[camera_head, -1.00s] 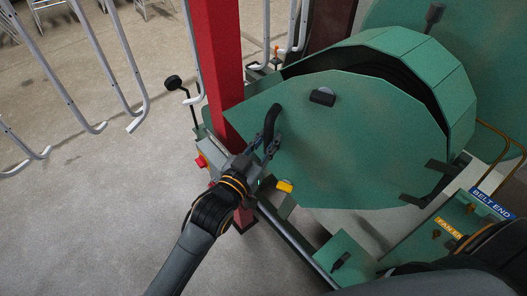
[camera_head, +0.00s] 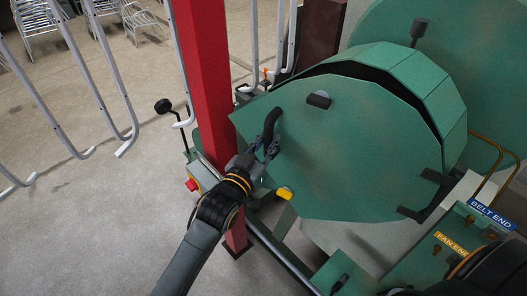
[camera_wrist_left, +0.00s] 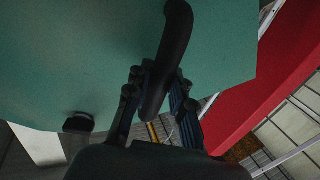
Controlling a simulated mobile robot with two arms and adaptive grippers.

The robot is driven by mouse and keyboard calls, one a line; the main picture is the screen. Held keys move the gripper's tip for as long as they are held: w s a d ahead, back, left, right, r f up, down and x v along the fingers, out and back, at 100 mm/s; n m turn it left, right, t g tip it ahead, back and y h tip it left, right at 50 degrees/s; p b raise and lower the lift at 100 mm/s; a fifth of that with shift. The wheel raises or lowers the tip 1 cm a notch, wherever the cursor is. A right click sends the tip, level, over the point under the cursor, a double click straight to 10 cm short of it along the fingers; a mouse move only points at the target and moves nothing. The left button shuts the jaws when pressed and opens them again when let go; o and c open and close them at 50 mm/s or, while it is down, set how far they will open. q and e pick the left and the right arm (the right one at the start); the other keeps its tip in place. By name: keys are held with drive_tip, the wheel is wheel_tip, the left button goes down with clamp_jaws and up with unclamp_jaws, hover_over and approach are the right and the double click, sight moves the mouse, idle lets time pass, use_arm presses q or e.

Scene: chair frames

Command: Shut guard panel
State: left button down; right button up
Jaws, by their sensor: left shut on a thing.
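The guard panel (camera_head: 352,160) is a large green many-sided plate on the front of a green drum housing. Its black curved handle (camera_head: 272,127) is near its left edge. My left gripper (camera_head: 268,150) is shut on this handle. In the left wrist view the handle (camera_wrist_left: 173,50) runs down between the two fingers (camera_wrist_left: 152,100), with the green panel (camera_wrist_left: 80,60) behind it. A narrow dark gap shows between the panel's upper edge and the housing rim (camera_head: 400,75). A small black latch (camera_head: 318,100) sits near the panel's top. My right gripper is not in view.
A red post (camera_head: 207,90) stands close to the left of the panel and my left gripper. A red button (camera_head: 191,185) is on a box beside it. Bent metal tubes (camera_head: 105,75) hang at upper left. A yellow rail (camera_head: 492,150) is at right.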

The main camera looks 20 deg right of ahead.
sight(277, 131)
use_arm(q)
drive_tip(key=b+x, duration=0.3)
drive_tip(key=x, duration=0.2)
drive_tip(key=shift+w+d, duration=0.2)
drive_tip(key=shift+d, duration=0.1)
drive_tip(key=shift+w+d+b, duration=0.15)
drive_tip(key=shift+d+b, duration=0.2)
drive_tip(key=shift+b, duration=0.05)
drive_tip(key=shift+d+r, duration=0.15)
drive_tip(key=shift+d, duration=0.15)
drive_tip(key=shift+a, duration=0.1)
